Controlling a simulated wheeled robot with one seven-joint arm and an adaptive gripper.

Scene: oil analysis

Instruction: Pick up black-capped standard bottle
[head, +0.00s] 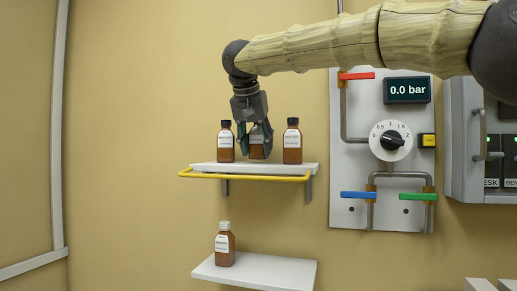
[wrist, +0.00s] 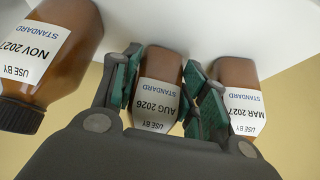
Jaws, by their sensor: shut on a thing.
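Three brown bottles with white labels stand on the upper shelf: a left one (head: 226,142), a middle one (head: 257,152) and a right one (head: 292,142). The outer two show black caps. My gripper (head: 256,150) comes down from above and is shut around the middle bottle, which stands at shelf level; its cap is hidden. In the wrist view, the green-padded fingers (wrist: 160,92) flank the held bottle (wrist: 158,90), labelled STANDARD, AUG 2026. Neighbours there read STANDARD, NOV 2027 (wrist: 45,50) and STANDARD, MAR 2027 (wrist: 240,95).
The upper shelf (head: 200,168) has a yellow front rail (head: 243,178). A white-capped brown bottle (head: 224,245) stands on the lower shelf (head: 275,272). A valve panel (head: 345,200) with a 0.0 bar display (head: 407,90) is to the right. The neighbouring bottles are close to my fingers.

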